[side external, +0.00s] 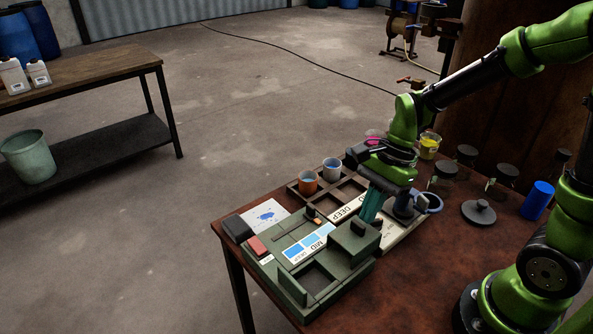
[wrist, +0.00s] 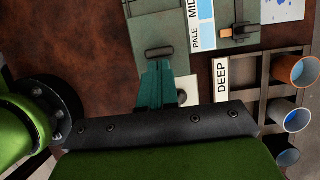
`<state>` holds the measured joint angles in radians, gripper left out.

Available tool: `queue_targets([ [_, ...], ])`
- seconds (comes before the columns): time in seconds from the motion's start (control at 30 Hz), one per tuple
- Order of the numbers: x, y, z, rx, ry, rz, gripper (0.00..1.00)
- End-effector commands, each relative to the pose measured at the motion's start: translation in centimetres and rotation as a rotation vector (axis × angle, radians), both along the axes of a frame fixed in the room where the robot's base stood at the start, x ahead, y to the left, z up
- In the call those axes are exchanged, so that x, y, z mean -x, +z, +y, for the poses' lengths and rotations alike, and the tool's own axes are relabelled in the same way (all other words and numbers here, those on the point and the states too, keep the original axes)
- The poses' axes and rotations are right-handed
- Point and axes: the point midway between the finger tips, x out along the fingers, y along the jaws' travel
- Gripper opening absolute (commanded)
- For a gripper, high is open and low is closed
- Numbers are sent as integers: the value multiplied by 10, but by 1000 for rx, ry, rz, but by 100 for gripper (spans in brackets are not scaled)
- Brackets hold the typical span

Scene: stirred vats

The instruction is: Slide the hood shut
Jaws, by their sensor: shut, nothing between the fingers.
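The green machine (side external: 290,290) sits on the near part of the brown table. Its hood (side external: 357,247) is a green box with a small dark handle (side external: 358,228) on top. It stands at the machine's right end, and a recessed well (side external: 316,279) lies uncovered to its left. My gripper (side external: 370,219) points down with its teal fingers together and empty, right beside the hood. In the wrist view the fingertips (wrist: 157,64) are just below the dark handle bar (wrist: 160,52). Whether they touch the hood cannot be told.
A divided rack (side external: 343,197) holding cups, an orange one (side external: 308,182) among them, stands behind the machine, with a DEEP label. The machine has a red block (side external: 257,246) and blue MID swatches (side external: 308,246). A blue cup (side external: 537,200) and dark lid (side external: 478,212) are at right.

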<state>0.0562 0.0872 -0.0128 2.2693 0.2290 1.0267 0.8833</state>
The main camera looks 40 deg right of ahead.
Motion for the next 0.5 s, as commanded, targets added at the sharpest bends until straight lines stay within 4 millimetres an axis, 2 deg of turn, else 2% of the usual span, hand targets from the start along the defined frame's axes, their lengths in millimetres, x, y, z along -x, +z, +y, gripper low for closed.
queue_targets([
  [0.17,0,0,7,0,4,-1,0],
  [0.27,0,0,27,0,9,-1,0],
  [0.5,0,0,92,1,9,0,0],
])
